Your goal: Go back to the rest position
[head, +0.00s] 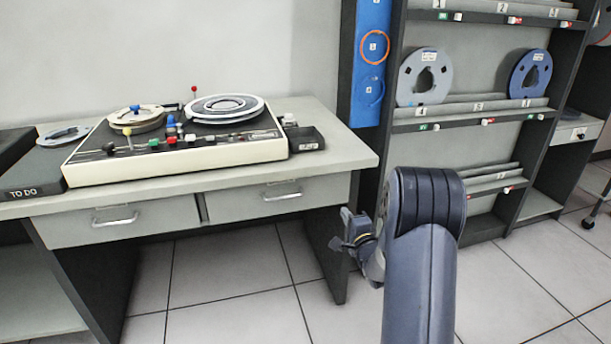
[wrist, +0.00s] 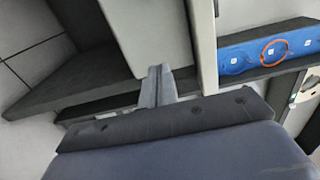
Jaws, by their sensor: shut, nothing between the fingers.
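My gripper (head: 348,244) is at the end of my folded arm in the head view, low in front of the right end of the desk (head: 330,146). It is apart from the desk and holds nothing. In the wrist view my gripper's fingers (wrist: 158,86) are together, with the desk's side and underside close beyond them. Much of the gripper is hidden behind my arm in the head view.
A tape machine (head: 180,155) with two reels stands on the desk. A shelf rack (head: 480,118) with two upright reels stands to the right, beside a blue panel (head: 372,60) with rings. The tiled floor (head: 240,300) in front is clear.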

